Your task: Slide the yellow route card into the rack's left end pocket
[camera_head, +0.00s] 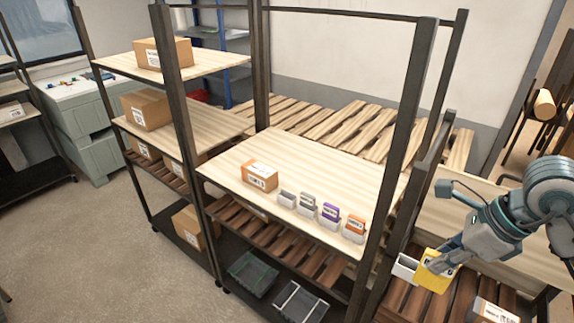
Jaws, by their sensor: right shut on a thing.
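The yellow route card (436,280) is held at the lower right by my right gripper (441,264), which is shut on it. A small white pocket or holder (405,267) is just left of the card; I cannot tell if they touch. The rack is a row of small white pockets on the light wooden shelf. Its left end pocket (287,200) looks empty. The pockets to its right hold a grey card (307,200), a purple card (330,211) and an orange card (355,224). My right gripper is well to the right of the rack. My left gripper is not in view.
A dark shelf post (402,130) stands between my right gripper and the rack. A cardboard box (259,176) sits left of the pockets. Bins (252,273) stand below on the lower shelf. A labelled box (495,311) lies at the lower right. The shelf behind the pockets is clear.

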